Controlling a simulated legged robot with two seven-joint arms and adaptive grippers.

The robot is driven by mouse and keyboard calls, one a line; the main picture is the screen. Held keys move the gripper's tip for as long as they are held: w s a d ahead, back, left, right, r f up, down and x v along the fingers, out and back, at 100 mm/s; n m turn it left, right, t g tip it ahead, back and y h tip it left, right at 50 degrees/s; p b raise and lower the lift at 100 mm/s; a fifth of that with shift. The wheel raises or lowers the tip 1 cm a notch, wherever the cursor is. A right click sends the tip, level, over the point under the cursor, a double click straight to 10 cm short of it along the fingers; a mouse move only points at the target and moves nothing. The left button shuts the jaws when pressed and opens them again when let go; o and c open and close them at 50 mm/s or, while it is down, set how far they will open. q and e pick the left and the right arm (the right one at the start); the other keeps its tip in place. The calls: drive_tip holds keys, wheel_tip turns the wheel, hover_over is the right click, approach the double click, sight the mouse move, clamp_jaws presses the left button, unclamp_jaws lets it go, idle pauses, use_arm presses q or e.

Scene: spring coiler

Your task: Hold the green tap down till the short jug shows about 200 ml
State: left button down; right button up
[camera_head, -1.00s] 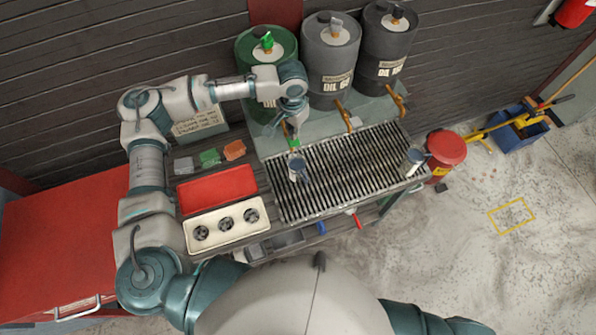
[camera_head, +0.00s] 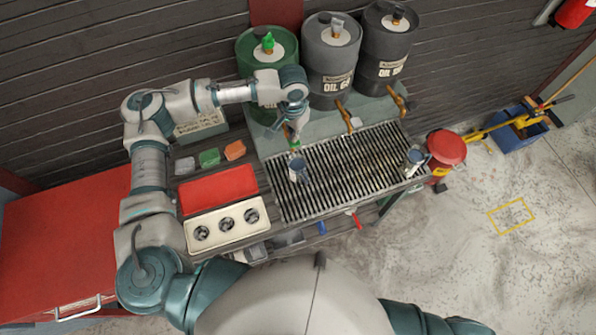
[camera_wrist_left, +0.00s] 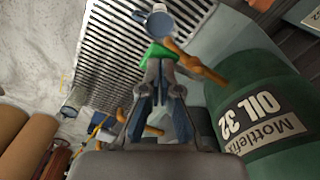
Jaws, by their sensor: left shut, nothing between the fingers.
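The green drum (camera_head: 262,62) stands at the back left; the left wrist view shows it with an "OIL 32" label (camera_wrist_left: 265,110). Its tap has a green handle (camera_wrist_left: 159,52) on a brass spout (camera_wrist_left: 205,70). My left gripper (camera_head: 295,141) is shut and empty, its fingertips (camera_wrist_left: 160,66) at the green handle, seemingly touching it. A small jug (camera_head: 298,170) stands on the grate under this tap; it also shows in the left wrist view (camera_wrist_left: 160,23). Its level and marks are too small to read. Another jug (camera_head: 415,158) stands at the grate's right end. My right gripper is out of view.
Two grey drums (camera_head: 331,62) (camera_head: 387,45) with brass taps stand right of the green one. The slatted grate (camera_head: 345,180) is mostly clear. A red tray (camera_head: 218,190) and a cream three-dial panel (camera_head: 226,225) lie left of it. A red can (camera_head: 446,148) stands right.

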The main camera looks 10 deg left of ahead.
use_arm(q)
drive_tip(key=shift+a+f, duration=0.15)
drive_tip(key=shift+f, duration=0.3)
drive_tip(key=shift+d+f, duration=0.2)
drive_tip(key=shift+f, duration=0.35)
idle(6.9)
